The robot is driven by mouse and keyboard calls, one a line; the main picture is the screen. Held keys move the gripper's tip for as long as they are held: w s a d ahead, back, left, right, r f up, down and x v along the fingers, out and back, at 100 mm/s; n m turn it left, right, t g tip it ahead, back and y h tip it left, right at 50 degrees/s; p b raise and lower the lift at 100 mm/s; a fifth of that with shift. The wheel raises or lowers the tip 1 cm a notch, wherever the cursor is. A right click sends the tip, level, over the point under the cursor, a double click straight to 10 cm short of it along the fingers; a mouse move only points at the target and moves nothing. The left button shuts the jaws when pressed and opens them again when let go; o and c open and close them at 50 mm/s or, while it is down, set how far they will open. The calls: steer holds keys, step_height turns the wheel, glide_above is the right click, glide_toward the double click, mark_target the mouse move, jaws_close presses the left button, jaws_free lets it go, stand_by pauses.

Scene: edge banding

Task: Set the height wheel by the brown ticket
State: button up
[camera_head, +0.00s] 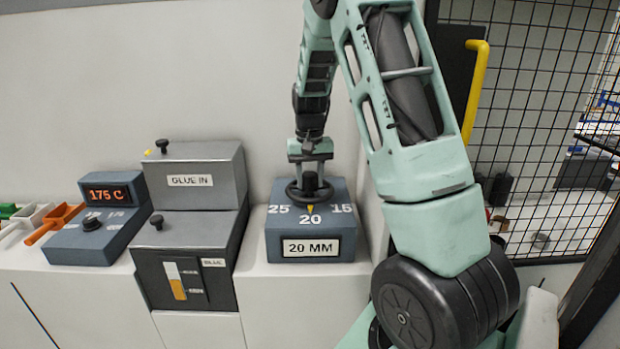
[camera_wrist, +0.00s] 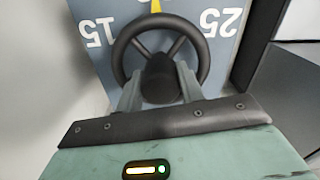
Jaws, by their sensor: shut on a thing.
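The height wheel (camera_head: 293,190) is a black handwheel on top of a blue-grey box (camera_head: 273,247). The box carries the numbers 25, 20 and 15, and a label (camera_head: 311,247) reading 20 MM. A yellow pointer (camera_head: 310,208) on the box points at the 20. My gripper (camera_head: 311,172) reaches down onto the wheel from above. In the wrist view, my gripper (camera_wrist: 160,90) has its two fingers on either side of the wheel's dark hub (camera_wrist: 160,68), shut on it. The wheel's rim (camera_wrist: 119,50) also shows there. I see no brown ticket in either view.
Left of the box stand a grey GLUE IN unit (camera_head: 194,180), a glue level gauge (camera_head: 178,280) and a control box with a 175 C display (camera_head: 106,193). Coloured scoops (camera_head: 55,223) lie at the far left. A mesh fence (camera_head: 540,130) with a yellow handle (camera_head: 475,90) stands at the right.

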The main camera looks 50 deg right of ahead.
mark_target(310, 174)
steer(key=shift+w, duration=0.1)
steer(key=o, duration=1)
steer(key=shift+r, duration=0.1)
step_height(310, 174, up, 17)
steer(key=shift+r+b, duration=0.15)
steer(key=shift+b, duration=1.1)
